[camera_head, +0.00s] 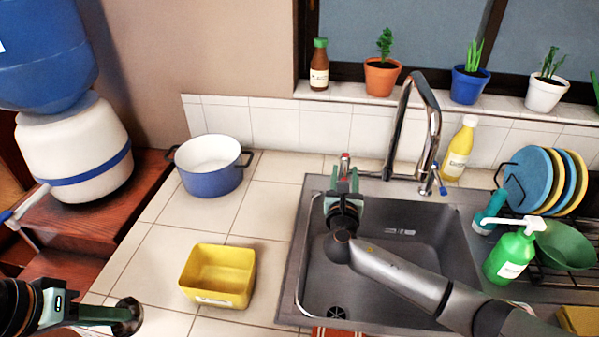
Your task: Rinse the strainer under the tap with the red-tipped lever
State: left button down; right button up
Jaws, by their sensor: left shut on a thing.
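My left gripper (112,313) is at the lower left edge, shut on a dark, round thing that looks like the strainer (127,316); only part of it shows. It is left of the yellow tub, away from the sink. The red-tipped lever (345,160) stands behind the sink's left rear corner. My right gripper (343,178) is right at this lever, its green fingers apart on either side; whether they touch it is unclear. The chrome tap (408,110) arches over the sink (415,235), with a blue-tipped lever (440,185) at its right. No water shows.
A yellow tub (218,277) and a blue pot (211,165) stand on the tiled counter left of the sink. A yellow bottle (458,150) stands behind the sink. A green soap bottle (511,255) and dish rack plates (530,180) stand right. My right arm crosses the sink.

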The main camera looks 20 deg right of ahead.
grip_shut()
dwell(1.2)
